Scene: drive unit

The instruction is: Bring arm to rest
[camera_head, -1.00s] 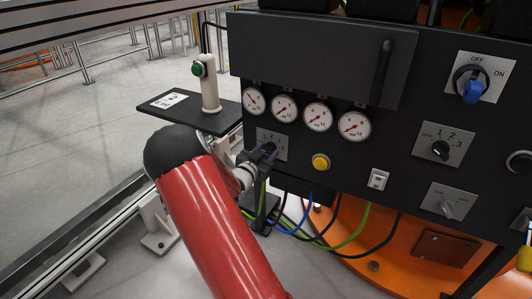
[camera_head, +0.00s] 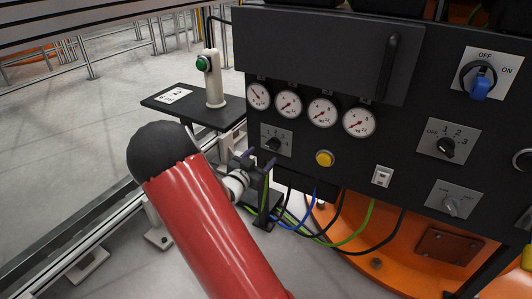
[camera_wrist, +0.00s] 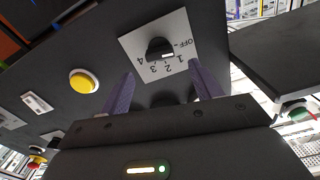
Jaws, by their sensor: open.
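My red arm with its black elbow cap reaches up from the bottom of the head view. My gripper (camera_head: 259,164) is open and empty, just below and left of a small selector knob (camera_head: 273,144) on the black control panel (camera_head: 330,60). In the wrist view, the two purplish fingers (camera_wrist: 164,88) stand apart, with the numbered knob plate (camera_wrist: 182,38) beyond them. The black knob (camera_wrist: 160,49) shows clear of the fingertips there.
A yellow button (camera_head: 324,158) and several round gauges (camera_head: 359,122) are close to my gripper. A dark shelf (camera_head: 185,105) carries a post with a green button (camera_head: 204,63). Cables (camera_head: 345,235) hang below the panel, over an orange base.

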